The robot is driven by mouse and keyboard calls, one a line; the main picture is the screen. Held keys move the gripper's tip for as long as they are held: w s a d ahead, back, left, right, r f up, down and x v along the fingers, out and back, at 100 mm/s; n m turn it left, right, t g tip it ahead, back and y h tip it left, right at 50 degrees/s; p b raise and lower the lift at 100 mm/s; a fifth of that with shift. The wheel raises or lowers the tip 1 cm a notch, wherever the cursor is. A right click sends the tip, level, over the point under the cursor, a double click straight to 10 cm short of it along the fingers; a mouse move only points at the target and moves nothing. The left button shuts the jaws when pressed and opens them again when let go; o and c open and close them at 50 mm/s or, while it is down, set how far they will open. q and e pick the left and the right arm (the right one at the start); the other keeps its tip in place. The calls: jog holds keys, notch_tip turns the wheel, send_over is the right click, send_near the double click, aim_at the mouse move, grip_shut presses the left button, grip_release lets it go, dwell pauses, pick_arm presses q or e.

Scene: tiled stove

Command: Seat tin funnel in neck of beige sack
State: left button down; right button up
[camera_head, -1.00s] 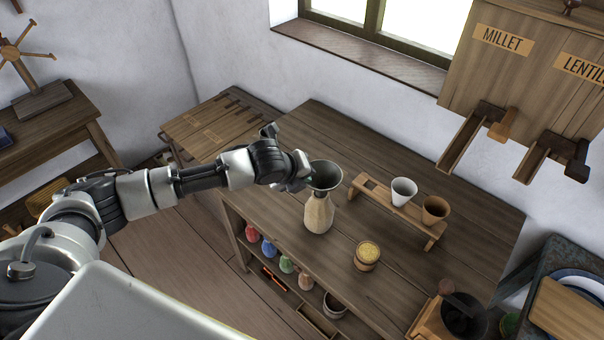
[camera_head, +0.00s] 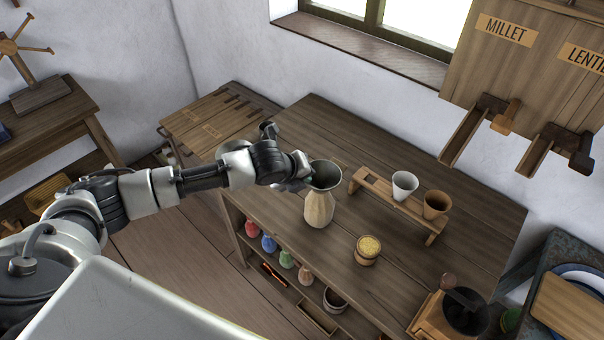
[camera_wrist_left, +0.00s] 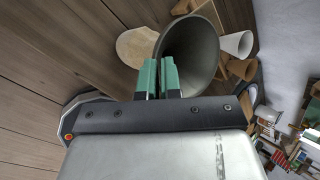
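The tin funnel (camera_head: 325,174) is a dark grey metal cone with its wide mouth up, directly above the beige sack (camera_head: 319,209), which stands upright on the table. The funnel's lower end meets the sack's top in the head view; whether its spout is inside the neck is hidden. My left gripper (camera_head: 306,179) is at the funnel's left side. In the left wrist view its green fingers (camera_wrist_left: 159,78) are close together on the rim of the funnel (camera_wrist_left: 195,52), and the sack (camera_wrist_left: 137,46) shows partly behind it. My right gripper is not in view.
A wooden rack (camera_head: 368,183) with a white cup (camera_head: 404,186) and a brown cup (camera_head: 436,205) stands right of the sack. A small grain-filled tub (camera_head: 368,250) stands in front. A grinder (camera_head: 462,310) is at the front right. The back of the table is clear.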

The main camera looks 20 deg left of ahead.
pick_arm(q)
jog(key=shift+f, duration=0.15)
jog(key=c, duration=1.2)
grip_release()
jog(key=shift+c, duration=0.2)
jog(key=b+v, duration=0.2)
jog(key=v, duration=0.9)
jog(key=shift+w, duration=0.1)
